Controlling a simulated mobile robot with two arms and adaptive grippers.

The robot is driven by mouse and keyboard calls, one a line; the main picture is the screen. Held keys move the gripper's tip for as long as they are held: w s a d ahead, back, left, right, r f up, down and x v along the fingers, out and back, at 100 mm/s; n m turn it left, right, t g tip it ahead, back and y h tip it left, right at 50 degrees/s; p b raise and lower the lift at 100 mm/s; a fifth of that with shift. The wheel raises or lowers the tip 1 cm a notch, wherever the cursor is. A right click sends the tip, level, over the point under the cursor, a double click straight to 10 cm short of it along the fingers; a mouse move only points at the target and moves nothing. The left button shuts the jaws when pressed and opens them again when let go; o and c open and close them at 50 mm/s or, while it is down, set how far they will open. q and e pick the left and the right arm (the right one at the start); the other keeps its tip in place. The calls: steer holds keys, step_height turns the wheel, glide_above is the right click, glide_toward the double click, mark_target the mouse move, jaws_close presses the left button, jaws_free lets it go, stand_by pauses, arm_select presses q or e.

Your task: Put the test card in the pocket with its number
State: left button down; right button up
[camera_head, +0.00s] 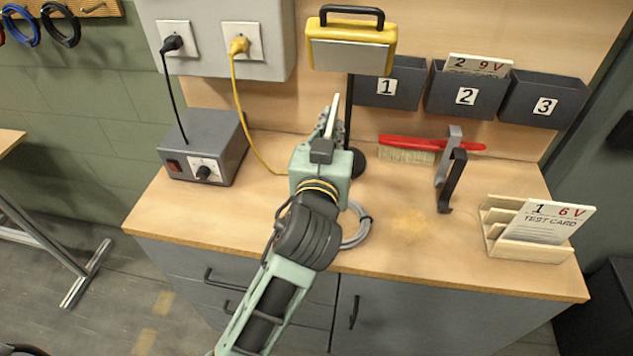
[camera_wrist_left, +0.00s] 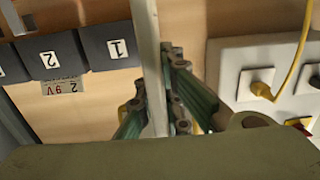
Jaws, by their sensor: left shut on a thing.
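My left gripper (camera_head: 328,128) is shut on a thin white card (camera_head: 333,112), held up edge-on above the bench, left of the pockets. The card also shows edge-on between the fingers in the left wrist view (camera_wrist_left: 152,70); its number is not readable. On the back wall hang dark pockets: pocket 1 (camera_head: 410,90), pocket 2 (camera_head: 487,105) and pocket 3 (camera_head: 563,108). A card marked 2, 9V (camera_head: 478,65) sticks up out of pocket 2. A card marked 1, 6V (camera_head: 545,221) leans in the wooden rack (camera_head: 527,251). My right gripper is not in view.
A yellow lamp (camera_head: 351,45) on a black post stands just behind my left gripper. A red brush (camera_head: 432,143) and grey and black hooked pieces (camera_head: 452,180) lie below the pockets. A grey power box (camera_head: 205,148) with cables stands at left.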

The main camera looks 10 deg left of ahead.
arm_select(q)
steer(key=w+a+f+p, duration=0.1)
steer(key=w+a+f, duration=0.3)
steer(key=a+f, duration=0.6)
steer(key=shift+w+f, duration=0.15)
steer(key=shift+f, duration=0.15)
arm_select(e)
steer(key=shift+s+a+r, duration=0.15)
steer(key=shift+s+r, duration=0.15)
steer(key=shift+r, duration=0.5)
arm_select(q)
steer(key=shift+a+f, duration=0.1)
steer(key=c, duration=2.4)
jaws_free()
steer(key=shift+f, duration=0.1)
steer(key=o, duration=0.5)
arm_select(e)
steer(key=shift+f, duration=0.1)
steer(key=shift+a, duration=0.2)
